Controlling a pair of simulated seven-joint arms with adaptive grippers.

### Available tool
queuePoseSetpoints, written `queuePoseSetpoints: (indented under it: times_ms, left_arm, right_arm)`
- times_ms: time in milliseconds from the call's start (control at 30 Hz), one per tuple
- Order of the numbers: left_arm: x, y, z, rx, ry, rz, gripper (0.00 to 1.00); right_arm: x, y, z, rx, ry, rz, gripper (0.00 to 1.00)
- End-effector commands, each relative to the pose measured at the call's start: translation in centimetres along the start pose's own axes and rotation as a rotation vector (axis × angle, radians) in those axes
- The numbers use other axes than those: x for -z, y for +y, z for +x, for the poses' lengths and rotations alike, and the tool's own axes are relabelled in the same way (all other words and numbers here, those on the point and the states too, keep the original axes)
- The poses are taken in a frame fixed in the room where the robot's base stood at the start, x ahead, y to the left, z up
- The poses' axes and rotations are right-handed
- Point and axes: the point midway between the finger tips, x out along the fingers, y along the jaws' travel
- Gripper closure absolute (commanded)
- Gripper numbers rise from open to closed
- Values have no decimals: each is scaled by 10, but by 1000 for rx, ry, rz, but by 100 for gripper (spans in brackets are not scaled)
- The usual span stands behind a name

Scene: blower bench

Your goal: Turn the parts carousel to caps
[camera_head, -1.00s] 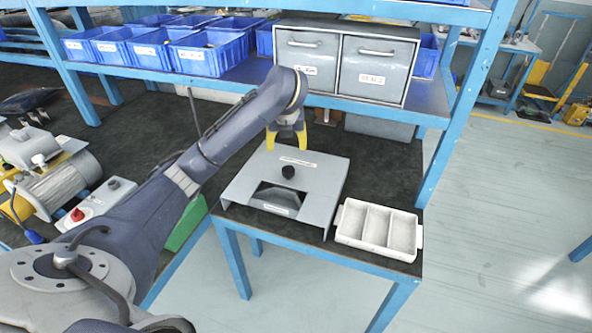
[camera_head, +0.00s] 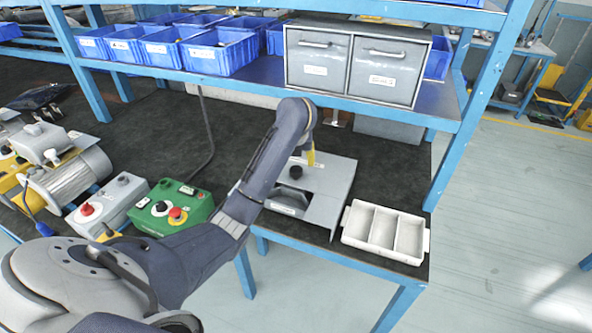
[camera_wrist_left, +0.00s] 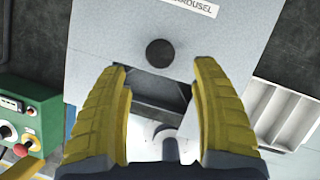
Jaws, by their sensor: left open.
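The parts carousel is a grey box (camera_head: 328,190) on the bench's right part, with a black knob (camera_head: 296,172) on top and a cut-out at its front. In the left wrist view the carousel cover (camera_wrist_left: 105,50) fills the upper middle, with the round black knob (camera_wrist_left: 160,53) just beyond my fingertips. My left gripper (camera_wrist_left: 160,75) is open and empty, its yellow fingers apart over the front cut-out. In the head view my left gripper (camera_head: 311,158) is mostly hidden behind my arm. The inside of the carousel is barely visible, and no caps can be told apart.
A white three-compartment tray (camera_head: 384,233) stands right of the carousel. A green control box (camera_head: 172,208) with buttons and a grey box with a red button (camera_head: 108,203) stand to the left. A shelf with blue bins (camera_head: 218,52) and grey drawers (camera_head: 357,65) hangs behind.

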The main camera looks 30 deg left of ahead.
Motion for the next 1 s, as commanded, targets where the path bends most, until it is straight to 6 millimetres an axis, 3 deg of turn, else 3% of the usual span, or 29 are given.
queuePoseSetpoints:
  times_ms: [500, 1000]
  left_arm:
    - [0, 0, 63, -1, 1, 0, 36]
    - [0, 0, 80, 1, -1, 0, 36]
  right_arm:
    - [0, 0, 0, 0, 0, 0, 56]
    - [-1, 0, 0, 0, -1, 0, 56]
